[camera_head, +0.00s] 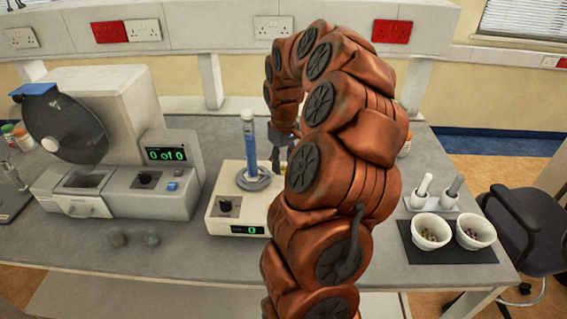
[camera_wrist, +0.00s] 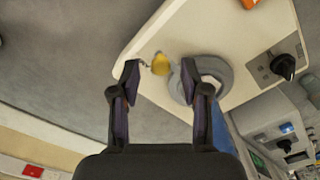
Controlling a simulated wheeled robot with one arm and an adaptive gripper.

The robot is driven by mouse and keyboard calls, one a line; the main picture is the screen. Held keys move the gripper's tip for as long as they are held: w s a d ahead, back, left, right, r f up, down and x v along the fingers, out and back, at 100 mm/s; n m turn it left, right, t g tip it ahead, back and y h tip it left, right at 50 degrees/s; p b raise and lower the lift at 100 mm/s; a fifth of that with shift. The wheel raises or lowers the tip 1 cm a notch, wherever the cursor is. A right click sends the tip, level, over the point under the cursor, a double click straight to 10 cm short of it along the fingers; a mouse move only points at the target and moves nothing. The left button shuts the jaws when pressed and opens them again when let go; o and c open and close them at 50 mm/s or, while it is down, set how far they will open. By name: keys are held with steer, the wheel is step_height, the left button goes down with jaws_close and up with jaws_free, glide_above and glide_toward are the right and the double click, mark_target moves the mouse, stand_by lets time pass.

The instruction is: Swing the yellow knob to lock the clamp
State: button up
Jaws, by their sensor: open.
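The yellow knob (camera_wrist: 160,64) is on the cream device (camera_wrist: 185,30), beside the grey ring clamp (camera_wrist: 224,72). In the wrist view it lies between and just beyond the fingertips of my gripper (camera_wrist: 161,78), which is open and empty. I cannot tell whether a finger touches it. In the head view only a sliver of yellow (camera_head: 284,168) shows beside my arm. There my gripper (camera_head: 277,152) is just right of the upright blue tube (camera_head: 249,152), which stands in the grey clamp (camera_head: 252,180) on the cream device (camera_head: 224,190).
A larger machine (camera_head: 152,200) with a "0 of 0" display stands left of the device. Two bowls (camera_head: 431,231) with pestles behind them are on the right on a dark mat (camera_head: 448,256). My arm hides the bench's middle right.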

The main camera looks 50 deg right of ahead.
mark_target(284, 167)
step_height(284, 167, up, 11)
steer(key=shift+r, duration=0.15)
stand_by(0.4)
stand_by(0.4)
